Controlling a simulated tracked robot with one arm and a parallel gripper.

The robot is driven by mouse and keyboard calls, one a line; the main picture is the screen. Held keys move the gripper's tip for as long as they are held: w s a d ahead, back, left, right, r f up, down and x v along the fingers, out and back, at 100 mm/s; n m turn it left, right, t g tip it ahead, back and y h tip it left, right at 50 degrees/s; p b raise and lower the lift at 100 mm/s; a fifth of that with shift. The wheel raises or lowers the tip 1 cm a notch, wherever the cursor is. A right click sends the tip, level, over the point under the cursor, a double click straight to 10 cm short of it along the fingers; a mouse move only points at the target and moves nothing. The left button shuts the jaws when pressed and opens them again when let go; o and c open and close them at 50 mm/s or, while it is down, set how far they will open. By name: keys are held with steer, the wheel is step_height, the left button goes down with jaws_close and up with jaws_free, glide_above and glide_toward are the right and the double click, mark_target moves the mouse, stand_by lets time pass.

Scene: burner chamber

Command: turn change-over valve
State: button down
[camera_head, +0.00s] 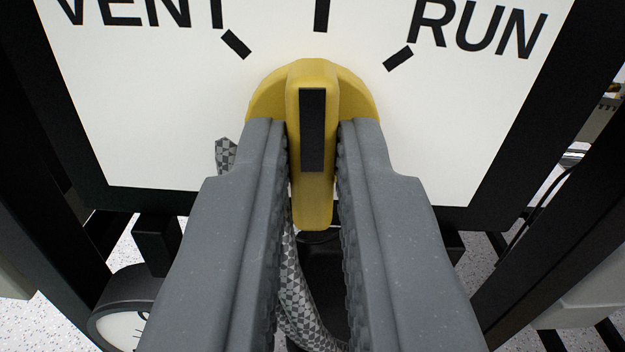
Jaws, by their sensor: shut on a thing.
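The change-over valve is a yellow knob (312,75) with a raised grip bar and a black pointer stripe. It sits on a white panel (140,120) in a black frame. The stripe points straight up at the middle tick, between the tick on the VENT side and the tick on the RUN side. My gripper (313,150) has its two grey fingers on either side of the grip bar, shut on it. The fingers cover parts of the knob's left and right sides.
A round white gauge (120,328) shows at the lower left, partly behind my left finger. A checkered braided hose (300,300) runs below the knob, between and behind the fingers. Dark frame bars (545,220) stand at both sides. Speckled floor shows beyond.

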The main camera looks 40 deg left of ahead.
steer(key=shift+m+p, duration=0.3)
steer(key=shift+m, duration=0.2)
steer(key=c, duration=1.5)
jaws_free()
steer(key=shift+o, duration=0.2)
steer(key=v, duration=1.3)
steer(key=shift+s+d+p, duration=0.2)
steer(key=shift+d+p, duration=0.05)
steer(key=shift+p, duration=0.05)
